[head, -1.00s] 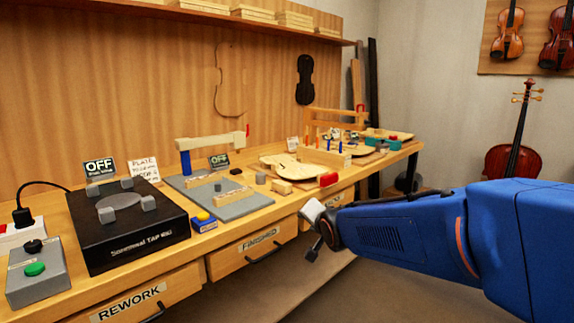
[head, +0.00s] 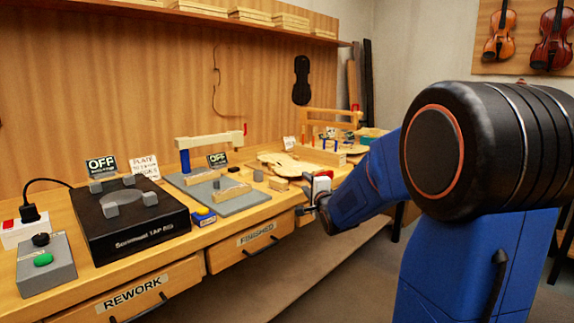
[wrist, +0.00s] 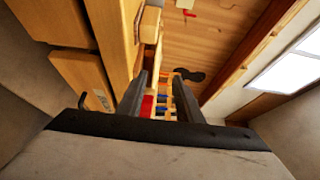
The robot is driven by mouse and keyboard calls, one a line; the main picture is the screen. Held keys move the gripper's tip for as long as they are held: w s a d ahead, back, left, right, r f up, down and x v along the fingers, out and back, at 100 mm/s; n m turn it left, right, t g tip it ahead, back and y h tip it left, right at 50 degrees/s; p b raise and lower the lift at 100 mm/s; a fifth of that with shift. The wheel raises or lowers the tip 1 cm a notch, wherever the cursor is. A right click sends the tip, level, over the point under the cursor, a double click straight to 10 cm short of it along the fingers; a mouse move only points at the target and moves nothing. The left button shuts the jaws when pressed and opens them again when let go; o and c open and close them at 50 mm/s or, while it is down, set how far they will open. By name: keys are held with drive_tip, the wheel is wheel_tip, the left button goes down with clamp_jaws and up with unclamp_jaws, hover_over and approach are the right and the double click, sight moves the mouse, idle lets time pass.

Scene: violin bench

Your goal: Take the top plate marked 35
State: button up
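Pale violin plates lie on the bench beyond my gripper; one pale plate (head: 285,162) shows in the head view. I cannot read a 35 on any of them. My gripper (head: 310,199) is by the bench's front edge, right of the drawer marked FINISHED, partly hidden by my own arm. In the wrist view its two dark fingers (wrist: 160,98) stand apart with nothing held between them. Red and blue items on the bench show beyond the fingers.
A black box (head: 130,222) with grey blocks, a button box (head: 44,266) and a grey fixture board (head: 228,201) take up the left and middle bench. The FINISHED drawer (head: 255,242) and REWORK drawer (head: 133,294) are shut. The floor in front is clear.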

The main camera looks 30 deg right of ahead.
approach(295, 173)
drive_tip(key=w, duration=0.2)
drive_tip(key=w+d, duration=0.1)
drive_tip(key=shift+w+r, duration=0.2)
drive_tip(key=shift+r, duration=0.15)
drive_tip(key=shift+w+d+f, duration=0.1)
drive_tip(key=shift+w+f, duration=0.1)
drive_tip(key=shift+w, duration=1.15)
drive_tip(key=shift+w+d+f, duration=0.15)
drive_tip(key=shift+w, duration=1.15)
clamp_jaws()
